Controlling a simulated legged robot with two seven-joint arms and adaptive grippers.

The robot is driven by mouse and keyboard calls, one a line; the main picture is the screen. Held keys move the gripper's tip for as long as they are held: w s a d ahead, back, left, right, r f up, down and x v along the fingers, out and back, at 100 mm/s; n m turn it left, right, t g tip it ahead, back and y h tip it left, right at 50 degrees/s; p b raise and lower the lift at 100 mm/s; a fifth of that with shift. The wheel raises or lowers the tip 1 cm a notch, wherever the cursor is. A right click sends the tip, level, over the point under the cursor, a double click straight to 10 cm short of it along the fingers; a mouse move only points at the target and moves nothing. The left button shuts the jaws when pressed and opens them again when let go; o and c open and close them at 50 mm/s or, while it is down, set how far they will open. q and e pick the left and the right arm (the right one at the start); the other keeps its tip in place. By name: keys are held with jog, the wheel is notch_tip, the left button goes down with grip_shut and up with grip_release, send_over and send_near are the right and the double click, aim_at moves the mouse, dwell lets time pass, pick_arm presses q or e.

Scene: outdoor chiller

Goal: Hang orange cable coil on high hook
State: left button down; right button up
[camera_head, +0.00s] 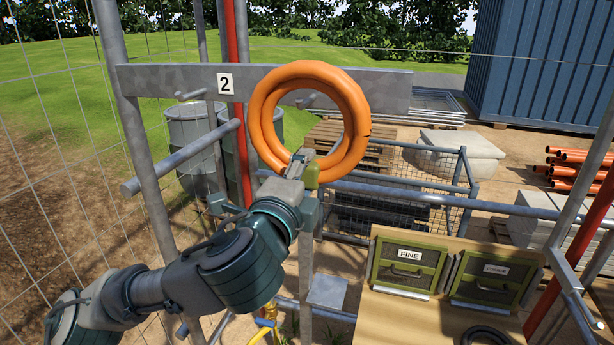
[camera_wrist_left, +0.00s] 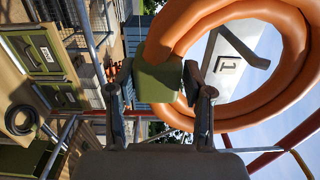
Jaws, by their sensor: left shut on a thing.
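The orange cable coil (camera_head: 352,125) is a thick upright ring in front of the grey crossbar (camera_head: 165,80) marked 2. My left gripper (camera_head: 300,170) is at the coil's lower edge, shut on an olive-green block (camera_head: 311,176) there. In the left wrist view the block (camera_wrist_left: 157,82) sits between the fingers, touching the coil (camera_wrist_left: 183,35). A grey hook (camera_head: 308,101) on the crossbar shows through the ring's opening; I cannot tell whether it touches the coil. Another hook (camera_head: 190,95) is bare, left of the number. My right gripper is not in view.
Grey scaffold tubes (camera_head: 183,155) and a red post (camera_head: 238,100) stand near my arm. A workbench with green drawer boxes (camera_head: 405,263) is at lower right. A dark coil (camera_head: 485,335) lies on it. A mesh crate and pallets stand behind.

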pick_arm(q)
jog(key=shift+w+a+r, duration=0.1)
jog(key=shift+a, duration=0.3)
jog(key=shift+w+a, duration=0.1)
jog(key=shift+w, duration=0.35)
jog(key=shift+w+p, duration=0.35)
jog(key=shift+w, duration=0.15)
jog(key=shift+w+d, duration=0.35)
jog(key=shift+w, duration=0.3)
jog(key=shift+w+p, duration=0.35)
jog(key=shift+w, duration=0.1)
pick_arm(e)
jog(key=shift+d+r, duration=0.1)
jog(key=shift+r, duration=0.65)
pick_arm(q)
jog(key=shift+f, duration=0.2)
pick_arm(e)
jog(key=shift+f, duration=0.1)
